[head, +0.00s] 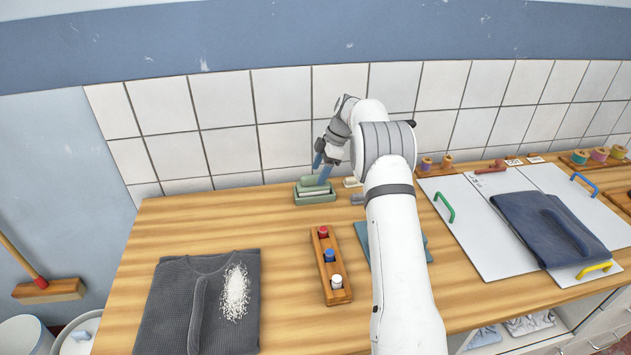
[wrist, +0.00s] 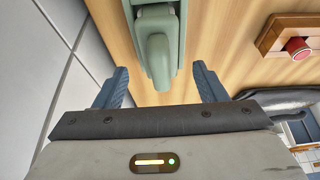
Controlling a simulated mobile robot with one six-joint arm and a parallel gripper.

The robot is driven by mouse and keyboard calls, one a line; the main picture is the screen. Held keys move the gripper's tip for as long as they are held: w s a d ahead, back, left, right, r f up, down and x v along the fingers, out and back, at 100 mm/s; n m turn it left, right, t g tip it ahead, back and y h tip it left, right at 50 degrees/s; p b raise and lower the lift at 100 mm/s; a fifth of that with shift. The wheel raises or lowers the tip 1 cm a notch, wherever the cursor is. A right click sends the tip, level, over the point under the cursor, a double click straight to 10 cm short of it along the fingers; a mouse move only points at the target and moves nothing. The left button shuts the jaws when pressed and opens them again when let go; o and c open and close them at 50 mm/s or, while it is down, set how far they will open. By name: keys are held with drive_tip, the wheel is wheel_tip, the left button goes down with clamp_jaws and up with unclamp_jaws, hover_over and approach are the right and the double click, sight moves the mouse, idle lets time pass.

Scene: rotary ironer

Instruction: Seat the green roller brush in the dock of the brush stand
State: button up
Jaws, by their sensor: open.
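The green roller brush (wrist: 158,62) shows in the wrist view as a rounded green handle, top centre, lying between my open fingers with a gap on each side. In the head view the brush (head: 311,182) is a small green shape at the brush stand. The green brush stand (head: 316,199) sits near the back wall, and its rim (wrist: 182,22) runs beside the handle in the wrist view. My gripper (head: 321,172) is open and empty, close by the stand. Whether the brush is fully down in the dock I cannot tell.
A wooden holder (head: 337,292) with red, blue and white-capped items stands in front of the stand. A dark folded garment (head: 190,305) with white powder lies left. White panels (head: 468,232) with a blue folded cloth (head: 542,228) are right. The tiled wall is close behind.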

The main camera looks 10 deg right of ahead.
drive_tip(key=v, duration=0.7)
drive_tip(key=s+a+r+m+t+h, duration=0.1)
drive_tip(key=s+a+r+m, duration=0.1)
drive_tip(key=s+r+m, duration=0.65)
drive_tip(key=s+a+r+m+t+h, duration=0.15)
drive_tip(key=s+r, duration=0.35)
drive_tip(key=s, duration=0.8)
drive_tip(key=s+f+m+h, duration=0.1)
drive_tip(key=s+f+m, duration=0.2)
drive_tip(key=s, duration=0.9)
drive_tip(key=s+f+m+h, duration=0.1)
drive_tip(key=s+f+m, duration=0.2)
drive_tip(key=s, duration=0.9)
drive_tip(key=shift+s+a+f+m+t+b, duration=0.35)
drive_tip(key=shift+a+m+t, duration=0.1)
drive_tip(key=shift+m, duration=0.55)
drive_tip(key=shift+c, duration=0.6)
